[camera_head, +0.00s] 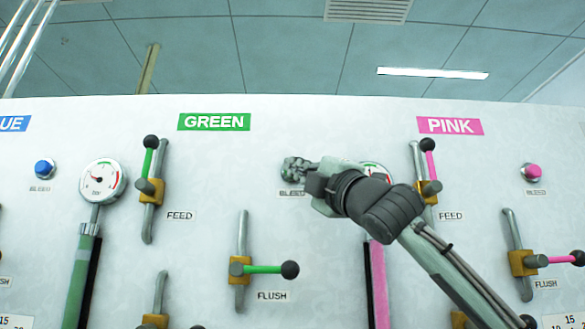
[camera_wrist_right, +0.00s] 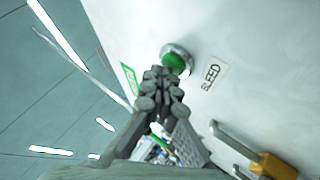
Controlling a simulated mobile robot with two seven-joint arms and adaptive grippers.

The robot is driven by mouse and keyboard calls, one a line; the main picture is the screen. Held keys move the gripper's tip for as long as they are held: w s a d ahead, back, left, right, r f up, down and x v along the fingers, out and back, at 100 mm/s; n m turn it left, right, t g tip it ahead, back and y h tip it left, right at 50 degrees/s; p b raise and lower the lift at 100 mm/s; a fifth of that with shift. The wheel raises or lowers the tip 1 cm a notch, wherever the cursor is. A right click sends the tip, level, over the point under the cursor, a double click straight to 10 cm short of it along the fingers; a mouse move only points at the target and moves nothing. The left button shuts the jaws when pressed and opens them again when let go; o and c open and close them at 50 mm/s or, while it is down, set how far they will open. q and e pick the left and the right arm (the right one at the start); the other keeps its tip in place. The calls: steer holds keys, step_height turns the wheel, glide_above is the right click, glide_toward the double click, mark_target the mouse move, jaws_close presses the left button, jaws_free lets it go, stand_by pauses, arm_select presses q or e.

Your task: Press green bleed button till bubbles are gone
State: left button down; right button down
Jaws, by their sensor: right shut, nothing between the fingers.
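The green bleed button (camera_wrist_right: 174,60) sits in a round metal collar on the white panel, beside its BLEED label (camera_wrist_right: 213,75). My right gripper (camera_wrist_right: 160,76) is shut and empty, with its fingertips right at the lower edge of the button. I cannot tell if they touch or press it. In the head view my right gripper (camera_head: 296,170) covers most of the button, just above the BLEED label. A green tube (camera_head: 80,275) hangs below a gauge (camera_head: 103,180) at left; I make out no bubbles in it. My left gripper is out of view.
The green feed valve (camera_head: 151,190) and flush valve (camera_head: 241,268) stick out left of my arm. A pink feed valve (camera_head: 430,188) stands right of it. My forearm crosses a pink tube (camera_head: 377,285) and partly hides a gauge (camera_head: 374,169). Blue (camera_head: 45,168) and pink (camera_head: 532,172) buttons sit farther out.

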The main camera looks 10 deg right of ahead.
steer(key=shift+s+a, duration=0.1)
steer(key=shift+s, duration=0.75)
steer(key=shift+s+a+b, duration=0.15)
steer(key=shift+s+a, duration=0.1)
steer(key=shift+s, duration=1)
steer(key=shift+s+a+b, duration=0.15)
steer(key=shift+s+a, duration=0.1)
steer(key=shift+s, duration=1)
steer(key=shift+w+d+f, duration=0.1)
stand_by(0.8)
